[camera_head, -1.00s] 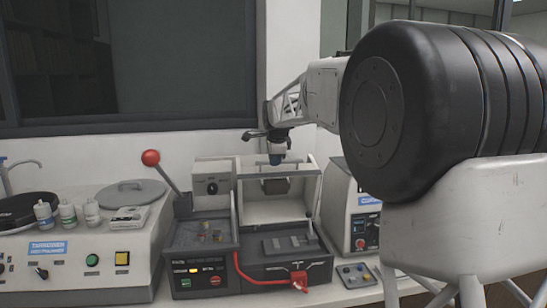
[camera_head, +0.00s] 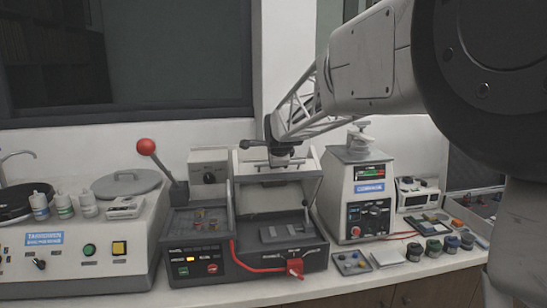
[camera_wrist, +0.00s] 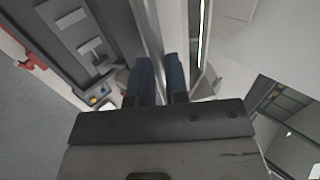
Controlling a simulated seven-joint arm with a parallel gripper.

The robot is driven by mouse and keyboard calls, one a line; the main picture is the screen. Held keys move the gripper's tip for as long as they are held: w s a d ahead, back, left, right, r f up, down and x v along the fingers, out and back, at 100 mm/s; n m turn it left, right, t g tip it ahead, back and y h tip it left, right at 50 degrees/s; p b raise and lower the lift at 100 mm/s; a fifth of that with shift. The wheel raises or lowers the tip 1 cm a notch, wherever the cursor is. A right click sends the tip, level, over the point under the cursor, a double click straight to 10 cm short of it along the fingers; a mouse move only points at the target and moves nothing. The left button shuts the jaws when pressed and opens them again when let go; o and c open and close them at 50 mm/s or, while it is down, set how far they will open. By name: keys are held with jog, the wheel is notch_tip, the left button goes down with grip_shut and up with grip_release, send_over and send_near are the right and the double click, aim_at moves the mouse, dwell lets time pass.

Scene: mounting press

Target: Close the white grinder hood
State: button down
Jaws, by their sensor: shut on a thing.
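The white grinder hood (camera_head: 308,180) stands raised on the middle machine. Its open front shows the grey work deck (camera_head: 285,234) below.
A lever with a red ball (camera_head: 146,146) stands left of the hood. A red cable and red connector (camera_head: 295,267) are at the machine's front. A white machine (camera_head: 358,195) stands close on the right. Small jars (camera_head: 433,248) and a small tray (camera_head: 351,263) lie on the counter.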

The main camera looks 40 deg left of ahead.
jog(key=shift+s+d+f+t+y, duration=0.9)
jog(key=shift+s+d+f, duration=3.3)
jog(key=shift+f, duration=0.9)
jog(key=s+d+f, duration=0.1)
jog(key=f, duration=0.6)
jog(key=s+d+f, duration=0.2)
jog(key=f, duration=0.5)
jog(key=shift+s+d, duration=0.2)
jog(key=shift+d, duration=0.05)
jog(key=shift+f, duration=0.15)
jog(key=c, duration=1.1)
grip_release()
jog(key=shift+c, duration=0.2)
jog(key=shift+o, duration=0.6)
jog(key=shift+c, duration=0.2)
jog(key=shift+r, duration=0.3)
jog(key=shift+c, duration=0.2)
